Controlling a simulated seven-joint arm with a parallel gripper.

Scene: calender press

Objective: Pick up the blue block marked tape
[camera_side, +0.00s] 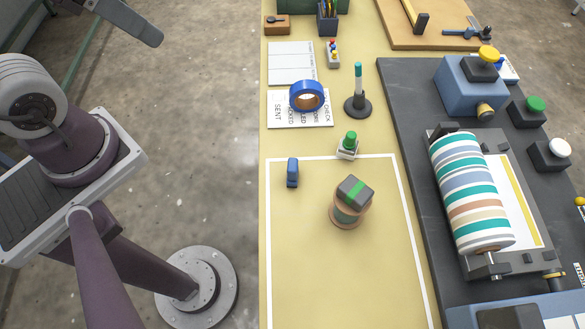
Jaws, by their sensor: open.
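A small blue block (292,173) stands inside the white outline near its upper left corner, on the yellow table. Any marking on it is too small to read. A grey block with a green stripe (355,191) rests tilted on top of a brown-rimmed spool (347,212) to its right. A blue tape roll (307,95) lies farther back on a printed card. My gripper is not in view; only parts of my arm show at the left, well away from the blue block.
A small stand with a green knob (349,146) is at the outline's back edge. A black post with a teal top (357,92) stands behind it. The striped roller press (470,190) fills the right on a dark base. The front of the outlined area is clear.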

